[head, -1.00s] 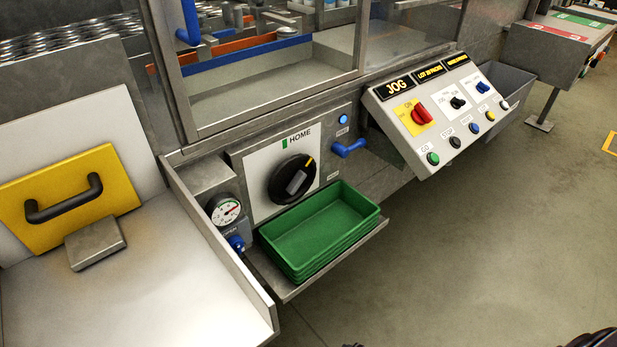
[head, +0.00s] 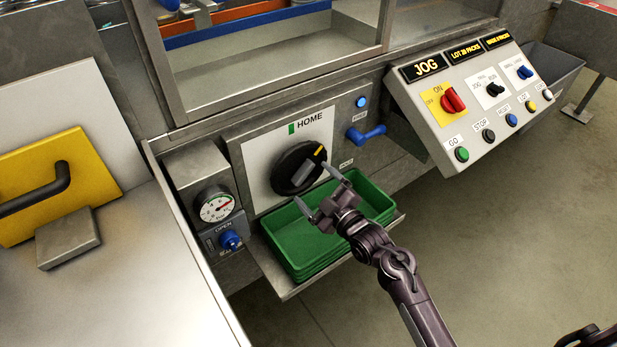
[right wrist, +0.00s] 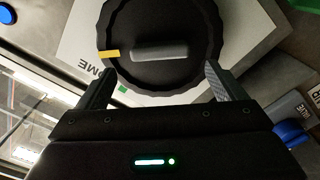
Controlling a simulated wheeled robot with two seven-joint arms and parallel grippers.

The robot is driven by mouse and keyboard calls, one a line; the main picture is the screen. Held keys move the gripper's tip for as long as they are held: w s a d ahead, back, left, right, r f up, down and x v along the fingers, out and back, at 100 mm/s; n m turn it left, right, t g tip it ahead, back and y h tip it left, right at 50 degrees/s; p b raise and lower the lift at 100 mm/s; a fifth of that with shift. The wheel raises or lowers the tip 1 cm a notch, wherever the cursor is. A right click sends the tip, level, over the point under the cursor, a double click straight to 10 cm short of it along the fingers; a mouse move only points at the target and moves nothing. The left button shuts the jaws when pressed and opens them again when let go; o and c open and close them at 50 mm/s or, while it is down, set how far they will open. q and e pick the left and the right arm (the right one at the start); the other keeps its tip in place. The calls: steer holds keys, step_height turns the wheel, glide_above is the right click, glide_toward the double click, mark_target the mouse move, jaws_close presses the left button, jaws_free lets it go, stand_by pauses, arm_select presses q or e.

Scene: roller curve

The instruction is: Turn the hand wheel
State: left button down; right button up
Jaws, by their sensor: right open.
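The hand wheel (head: 291,172) is a black scalloped disc with a grey bar grip and a yellow mark on its rim. It sits on a white plate (head: 258,163) with a green mark beside the word HOME; the yellow mark is off to the right of the green one. My right gripper (head: 315,190) is open and empty, in front of the wheel's lower right side. In the right wrist view the wheel (right wrist: 160,80) lies ahead, with the open fingers (right wrist: 160,85) at either side of its near edge. I cannot tell whether they touch it. My left gripper is not in view.
Stacked green trays (head: 290,245) sit on a shelf just below the wheel. A pressure gauge (head: 215,207) and blue valve (head: 230,239) are to its left. A blue lever (head: 366,134) and a button panel (head: 470,120) are to its right.

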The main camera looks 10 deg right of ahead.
mark_target(304, 176)
steer(key=x, duration=0.2)
steer(key=shift+w, duration=0.25)
steer(key=shift+w+a, duration=0.25)
steer(key=shift+w, duration=0.2)
steer(key=shift+c, duration=1.3)
steer(key=c, duration=1.1)
